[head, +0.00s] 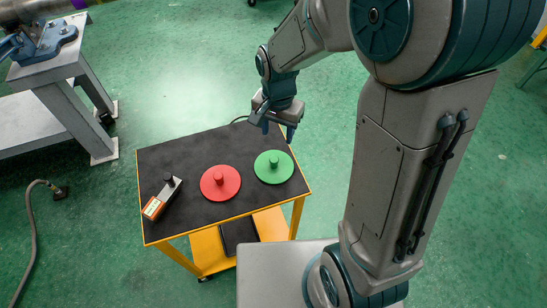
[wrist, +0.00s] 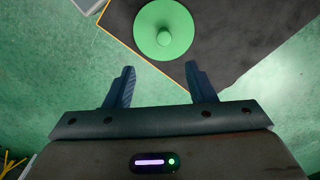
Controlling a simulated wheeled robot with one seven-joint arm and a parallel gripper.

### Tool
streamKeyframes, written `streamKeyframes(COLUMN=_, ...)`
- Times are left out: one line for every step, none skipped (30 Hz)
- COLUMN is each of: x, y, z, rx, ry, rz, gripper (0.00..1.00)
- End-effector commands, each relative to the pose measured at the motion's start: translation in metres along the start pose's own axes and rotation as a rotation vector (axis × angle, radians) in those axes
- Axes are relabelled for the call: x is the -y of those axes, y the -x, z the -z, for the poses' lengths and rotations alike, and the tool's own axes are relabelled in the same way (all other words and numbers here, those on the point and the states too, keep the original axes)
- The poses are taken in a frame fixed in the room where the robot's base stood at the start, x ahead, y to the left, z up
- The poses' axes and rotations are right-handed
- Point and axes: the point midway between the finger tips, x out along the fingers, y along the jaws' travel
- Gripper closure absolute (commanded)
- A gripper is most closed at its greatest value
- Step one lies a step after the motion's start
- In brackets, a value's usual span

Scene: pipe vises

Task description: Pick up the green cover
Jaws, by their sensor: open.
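The green cover (head: 273,167) is a flat round disc with a short knob in its middle. It lies on the black top of a yellow cart (head: 200,146), near the right corner. In the wrist view the green cover (wrist: 150,22) is at the top, beyond the fingertips. My gripper (head: 279,131) is above and behind the green cover in the head view, apart from it.
A red cover (head: 221,183) with a knob lies left of the green one. An orange and grey device (head: 161,200) lies at the cart's left side. A grey bench (head: 45,70) with a blue vise (head: 45,42) stands at the far left. Floor around the cart is mostly free.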

Motion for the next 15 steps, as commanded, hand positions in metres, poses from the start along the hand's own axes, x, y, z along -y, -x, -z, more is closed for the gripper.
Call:
streamKeyframes(x=0.001, y=-0.006, z=0.000, rx=0.004, ry=-0.004, rz=-0.004, gripper=0.50)
streamKeyframes(x=0.002, y=-0.010, z=-0.001, rx=0.005, ry=-0.005, rz=-0.005, gripper=0.50)
streamKeyframes(x=0.002, y=-0.016, z=-0.001, rx=0.005, ry=-0.006, rz=-0.005, gripper=0.50)
streamKeyframes(x=0.002, y=-0.022, z=-0.001, rx=0.006, ry=-0.006, rz=-0.006, gripper=0.50)
streamKeyframes(x=0.002, y=-0.028, z=-0.001, rx=0.006, ry=-0.006, rz=-0.006, gripper=0.50)
streamKeyframes(x=0.001, y=-0.037, z=-0.001, rx=0.006, ry=-0.006, rz=-0.006, gripper=0.50)
streamKeyframes(x=0.001, y=-0.043, z=-0.001, rx=0.007, ry=-0.006, rz=-0.007, gripper=0.50)
streamKeyframes(x=0.001, y=-0.049, z=-0.001, rx=0.006, ry=-0.006, rz=-0.006, gripper=0.50)
streamKeyframes(x=0.001, y=-0.057, z=-0.001, rx=0.007, ry=-0.006, rz=-0.007, gripper=0.50)
streamKeyframes(x=0.002, y=-0.062, z=-0.001, rx=0.006, ry=-0.006, rz=-0.005, gripper=0.50)
streamKeyframes(x=0.002, y=-0.067, z=-0.001, rx=0.006, ry=-0.006, rz=-0.005, gripper=0.50)
streamKeyframes(x=0.002, y=-0.073, z=-0.001, rx=0.005, ry=-0.006, rz=-0.004, gripper=0.50)
streamKeyframes(x=0.002, y=-0.076, z=-0.001, rx=0.005, ry=-0.006, rz=-0.004, gripper=0.50)
streamKeyframes(x=0.002, y=-0.079, z=-0.001, rx=0.004, ry=-0.006, rz=-0.004, gripper=0.50)
streamKeyframes(x=0.002, y=-0.082, z=-0.001, rx=0.004, ry=-0.006, rz=-0.003, gripper=0.50)
